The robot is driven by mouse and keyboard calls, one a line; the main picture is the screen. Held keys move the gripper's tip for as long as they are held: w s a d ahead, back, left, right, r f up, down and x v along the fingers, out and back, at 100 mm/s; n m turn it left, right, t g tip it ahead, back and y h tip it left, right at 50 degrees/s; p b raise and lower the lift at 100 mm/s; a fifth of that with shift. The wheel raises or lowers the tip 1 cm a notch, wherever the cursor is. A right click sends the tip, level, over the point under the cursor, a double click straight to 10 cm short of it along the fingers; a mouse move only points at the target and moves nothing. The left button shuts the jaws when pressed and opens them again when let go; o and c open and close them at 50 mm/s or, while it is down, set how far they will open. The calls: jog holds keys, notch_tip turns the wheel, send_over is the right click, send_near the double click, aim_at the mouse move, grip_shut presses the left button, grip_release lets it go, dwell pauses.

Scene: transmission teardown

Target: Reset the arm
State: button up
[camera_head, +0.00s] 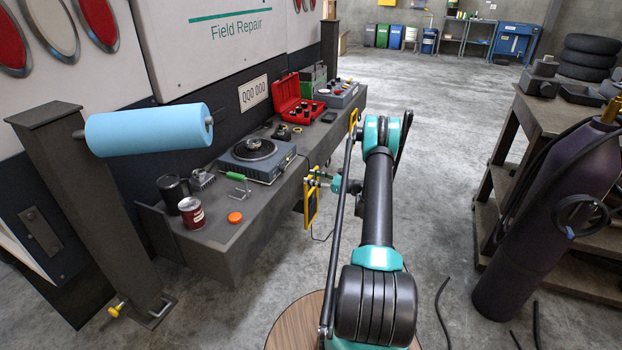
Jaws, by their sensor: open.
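My arm rises from the bottom centre, with a black link and teal joints, and its end turns left beside the grey workbench (225,255). My gripper (313,182), with yellow and black parts, is small at the bench's right edge. It is open and I see nothing held in it. It appears beside the bench edge; its exact gap to the edge cannot be told. Part of the wrist is hidden behind my own arm.
The bench bears a turntable-like unit (255,160), red toolbox (297,105), dark red can (191,212) and orange lid (235,217). A blue roll (148,129) juts out at left. A purple gas cylinder (545,210) and wooden workbench (560,120) stand right. Floor between is mostly clear.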

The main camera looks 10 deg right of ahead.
jog(key=s+a+r+n+g+h, duration=0.35)
jog(key=a+r+n, duration=0.3)
jog(key=r, duration=0.25)
jog(key=s+a+r+n+g+h, duration=0.1)
jog(key=s+a+r+n+h, duration=0.15)
jog(key=s, duration=0.35)
jog(key=s+a+r+n+g+h, duration=0.1)
jog(key=s+a+r+n, duration=0.2)
jog(key=s, duration=0.4)
jog(key=s+d+n+h, duration=0.2)
jog(key=s+n, duration=0.4)
jog(key=s, duration=0.9)
jog(key=s+d+n+h, duration=0.3)
jog(key=s+n+h, duration=0.2)
jog(key=s, duration=1.1)
jog(key=shift+s+d+f+n+g+h, duration=0.25)
jog(key=shift+n+g, duration=0.2)
jog(key=shift+n, duration=0.65)
